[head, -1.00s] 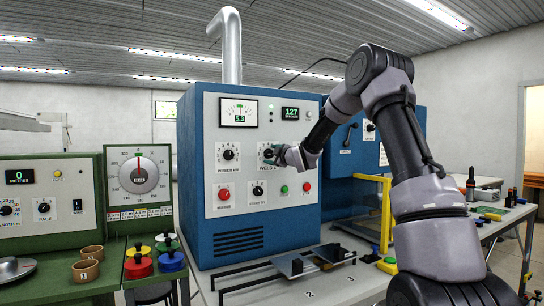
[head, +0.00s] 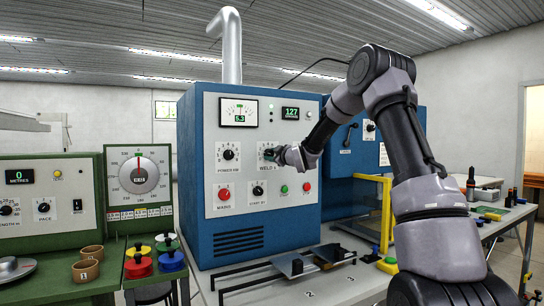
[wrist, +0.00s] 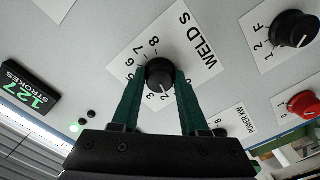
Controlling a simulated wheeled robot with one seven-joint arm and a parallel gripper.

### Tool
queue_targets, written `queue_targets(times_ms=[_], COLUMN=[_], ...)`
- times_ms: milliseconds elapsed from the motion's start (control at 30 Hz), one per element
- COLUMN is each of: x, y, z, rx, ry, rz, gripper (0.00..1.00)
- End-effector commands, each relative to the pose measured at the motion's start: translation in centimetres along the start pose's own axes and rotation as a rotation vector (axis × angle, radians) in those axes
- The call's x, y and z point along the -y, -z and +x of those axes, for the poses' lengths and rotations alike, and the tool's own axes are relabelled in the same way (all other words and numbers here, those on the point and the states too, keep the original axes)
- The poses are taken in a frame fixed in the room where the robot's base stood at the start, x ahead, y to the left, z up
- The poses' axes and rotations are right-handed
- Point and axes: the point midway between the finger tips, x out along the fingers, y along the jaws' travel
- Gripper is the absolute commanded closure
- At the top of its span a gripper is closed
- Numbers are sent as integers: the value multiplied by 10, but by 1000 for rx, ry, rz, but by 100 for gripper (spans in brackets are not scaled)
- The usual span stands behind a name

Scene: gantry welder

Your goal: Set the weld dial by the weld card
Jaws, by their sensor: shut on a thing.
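The weld dial (wrist: 158,74) is a black round knob on a white plate marked WELD S, with numbers around it, on the welder's front panel. A pale pointer line on it faces the low-number side in the wrist view; the exact number is hard to read. My gripper (wrist: 163,80) is shut on the knob, with a green finger on each side hiding some of the scale. In the head view my gripper (head: 274,154) is at the panel and covers the dial. I cannot make out a weld card in either view.
The POWER KW knob (head: 228,154) is left of the dial. A lit display (head: 290,113) reads 127. A yellow frame (head: 386,215) stands at right.

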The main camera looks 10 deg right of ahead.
Motion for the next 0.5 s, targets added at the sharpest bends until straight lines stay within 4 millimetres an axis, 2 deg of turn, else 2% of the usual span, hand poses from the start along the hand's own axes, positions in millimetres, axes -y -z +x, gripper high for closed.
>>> queue_targets(times_ms=[500], x=[1], y=[-2], z=[0], rx=[2], ry=[0], rz=[478], gripper=[100])
